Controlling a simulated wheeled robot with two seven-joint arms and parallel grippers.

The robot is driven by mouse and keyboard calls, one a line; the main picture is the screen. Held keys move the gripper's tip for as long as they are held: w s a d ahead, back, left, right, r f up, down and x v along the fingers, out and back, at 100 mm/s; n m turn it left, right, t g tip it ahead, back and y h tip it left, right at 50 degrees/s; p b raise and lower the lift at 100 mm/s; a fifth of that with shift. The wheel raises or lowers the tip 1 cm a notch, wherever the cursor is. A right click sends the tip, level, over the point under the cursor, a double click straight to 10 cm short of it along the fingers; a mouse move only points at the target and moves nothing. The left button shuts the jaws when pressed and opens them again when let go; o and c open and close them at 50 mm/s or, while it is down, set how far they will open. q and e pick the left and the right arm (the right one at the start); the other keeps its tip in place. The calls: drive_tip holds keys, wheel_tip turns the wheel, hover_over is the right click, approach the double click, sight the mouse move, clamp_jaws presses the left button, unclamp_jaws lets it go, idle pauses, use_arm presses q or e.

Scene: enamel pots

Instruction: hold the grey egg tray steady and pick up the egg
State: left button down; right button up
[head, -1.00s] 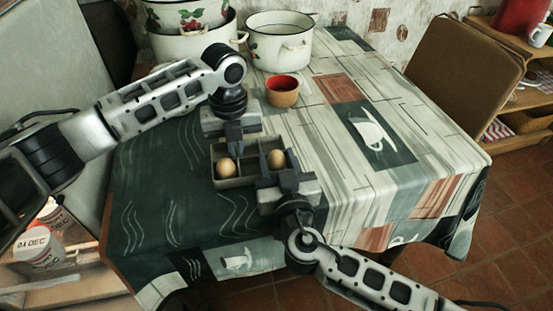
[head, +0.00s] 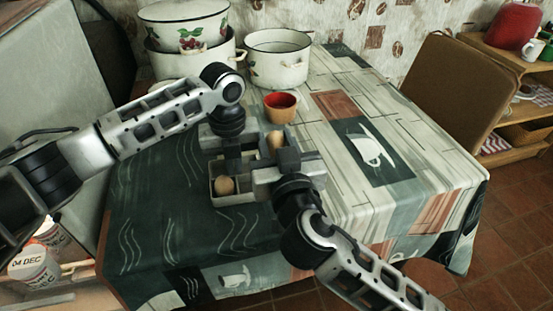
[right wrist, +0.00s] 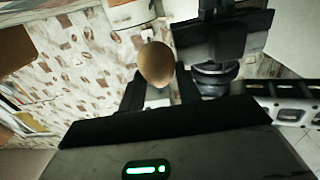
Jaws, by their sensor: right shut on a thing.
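The grey egg tray (head: 236,200) sits on the table, partly hidden by my grippers. One brown egg (head: 224,186) lies in its front left compartment. My right gripper (head: 277,153) is shut on a second brown egg (head: 276,140) and holds it above the tray's right side. In the right wrist view this egg (right wrist: 156,64) shows between the two fingers. My left gripper (head: 234,160) reaches down at the tray from behind, its fingers at the tray's middle. Whether its jaws are closed on the tray cannot be made out.
A small red-lined cup (head: 281,106) stands behind the tray. A white enamel pot (head: 277,60) and stacked pots (head: 188,45) stand at the back. The tablecloth (head: 330,180) is clear to the right. A brown chair (head: 455,90) stands beyond the table.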

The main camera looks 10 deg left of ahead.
drive_tip(key=shift+r, duration=0.35)
use_arm(q)
drive_tip(key=c, duration=1.6)
unclamp_jaws()
drive_tip(key=shift+o, duration=0.2)
drive_tip(key=shift+r, duration=0.15)
